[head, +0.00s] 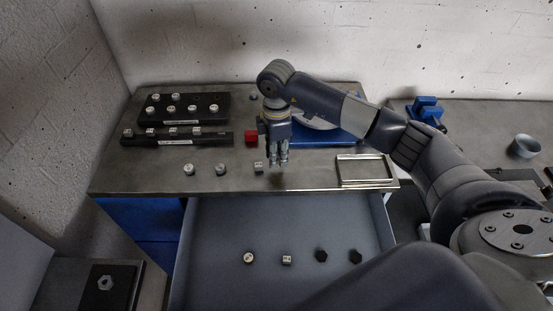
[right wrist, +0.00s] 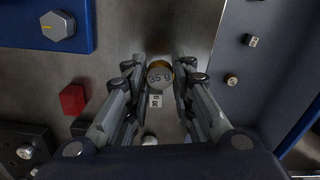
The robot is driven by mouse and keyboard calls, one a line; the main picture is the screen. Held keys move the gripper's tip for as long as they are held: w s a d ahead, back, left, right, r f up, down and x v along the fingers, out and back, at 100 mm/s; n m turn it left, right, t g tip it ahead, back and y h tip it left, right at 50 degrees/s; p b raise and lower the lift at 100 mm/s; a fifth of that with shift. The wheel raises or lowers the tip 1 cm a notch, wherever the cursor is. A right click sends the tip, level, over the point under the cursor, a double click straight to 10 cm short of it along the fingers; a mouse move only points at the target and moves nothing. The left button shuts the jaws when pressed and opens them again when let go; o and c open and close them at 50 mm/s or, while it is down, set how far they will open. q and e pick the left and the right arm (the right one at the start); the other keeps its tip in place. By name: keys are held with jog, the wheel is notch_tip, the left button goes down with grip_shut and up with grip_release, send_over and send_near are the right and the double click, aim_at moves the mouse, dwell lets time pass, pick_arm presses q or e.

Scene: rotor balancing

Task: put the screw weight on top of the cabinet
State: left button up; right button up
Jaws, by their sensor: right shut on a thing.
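My right gripper (head: 279,163) points down over the metal cabinet top (head: 225,185), near its front edge. In the head view the fingers largely hide this weight. The gap between it and the cabinet top is hard to judge. My left gripper is not in view.
Small weights (head: 220,169) (head: 258,167) stand left of my gripper. An open drawer (head: 215,280) below holds several more. A red block (head: 251,137), black weight racks (head: 178,139) and a metal frame (head: 364,170) lie on the cabinet.

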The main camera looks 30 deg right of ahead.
notch_tip(320, 180, down, 3)
jog(key=shift+s+p, duration=0.1)
jog(key=shift+p, duration=0.7)
jog(key=shift+f, duration=0.25)
jog(key=shift+f, duration=0.2)
jog(key=o, duration=0.9)
jog(key=shift+o, duration=0.2)
jog(key=shift+r, duration=0.1)
